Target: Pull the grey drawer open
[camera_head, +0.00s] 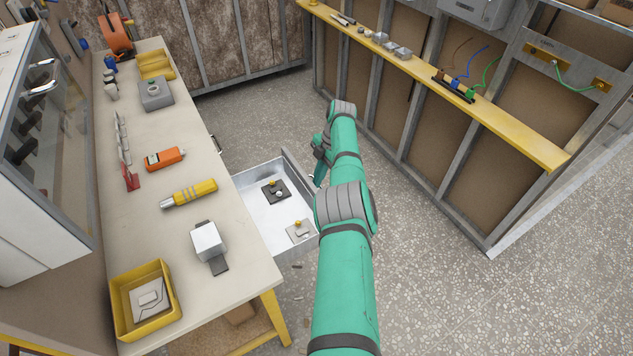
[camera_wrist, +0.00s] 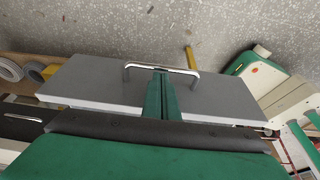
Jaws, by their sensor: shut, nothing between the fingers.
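The grey drawer (camera_head: 262,222) stands pulled out from under the workbench in the head view, its pale metal inside showing. In the wrist view its flat grey front (camera_wrist: 95,86) carries a bar handle (camera_wrist: 160,66). My gripper (camera_wrist: 163,84) is shut with its green fingers at the middle of the handle, nothing held between them. Whether the fingers touch the bar is not clear. In the head view my arm hides part of the drawer's right side and front.
The workbench (camera_head: 150,235) bears several tools and a yellow bin (camera_head: 145,299). A yellow-edged shelf (camera_head: 505,124) runs along the right wall. The floor between is open.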

